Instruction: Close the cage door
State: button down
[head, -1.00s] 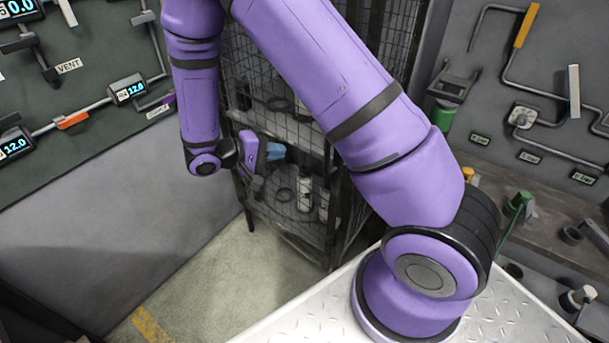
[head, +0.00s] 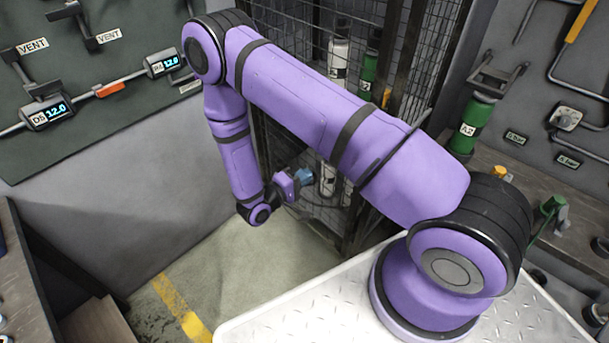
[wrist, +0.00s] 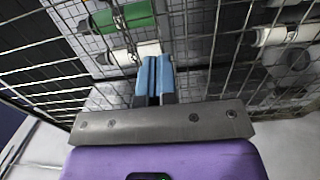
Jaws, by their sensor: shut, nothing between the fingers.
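The cage (head: 285,22) is a dark-framed wire-mesh enclosure behind my arm in the head view. Mesh (wrist: 215,50) also fills much of the wrist view. My arm covers much of the cage front, and I cannot tell which mesh panel is the door or how far open it stands. My gripper (head: 305,177) is low at the cage's front side, its blue fingers pointing toward the mesh. In the wrist view the two blue fingers (wrist: 154,76) are together with nothing between them, close to the mesh. Whether they touch it is unclear.
A white cylinder (head: 338,50) and a green cylinder (head: 370,70) stand in the cage. A gauge panel (head: 90,110) is on the left wall. A bench (head: 560,245) is at right. Floor with a yellow stripe (head: 180,308) is clear before the cage.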

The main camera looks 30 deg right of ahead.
jog(key=x, duration=1.1)
